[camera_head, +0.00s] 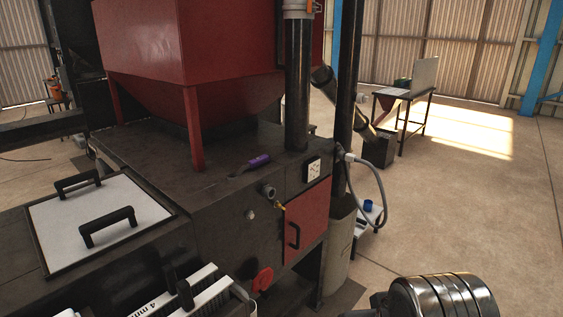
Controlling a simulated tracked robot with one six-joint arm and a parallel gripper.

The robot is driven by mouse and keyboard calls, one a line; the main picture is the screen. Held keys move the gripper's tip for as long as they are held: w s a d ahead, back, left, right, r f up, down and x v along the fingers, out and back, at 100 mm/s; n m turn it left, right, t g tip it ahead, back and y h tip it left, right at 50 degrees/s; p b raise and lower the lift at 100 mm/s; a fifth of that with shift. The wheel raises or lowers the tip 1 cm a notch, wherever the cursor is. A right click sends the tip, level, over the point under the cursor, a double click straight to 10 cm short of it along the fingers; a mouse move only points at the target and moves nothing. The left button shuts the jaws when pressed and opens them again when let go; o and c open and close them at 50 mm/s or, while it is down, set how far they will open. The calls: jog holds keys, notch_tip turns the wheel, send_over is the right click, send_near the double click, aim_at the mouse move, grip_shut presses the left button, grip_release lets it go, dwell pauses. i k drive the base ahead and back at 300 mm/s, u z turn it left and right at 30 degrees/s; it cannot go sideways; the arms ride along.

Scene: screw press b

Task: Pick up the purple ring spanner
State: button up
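The purple ring spanner (258,161) lies on the dark top of the screw press (135,150), near its front right edge. Its purple part points up and right, and a dark grey part extends to the lower left, hard to tell from the dark surface. It lies between a red leg of the hopper and the black vertical pipe. I cannot make out my gripper in this view.
The red hopper (185,40) stands over the press top on red legs. A black pipe (298,85) rises behind the spanner. A white lid (95,215) with two black handles lies at left. A grey hose (375,172) loops at right. Open floor (470,200) is further right.

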aim_at(265, 157)
jog(key=z, duration=1.15)
jog(key=i, duration=2.25)
jog(key=u, duration=1.2)
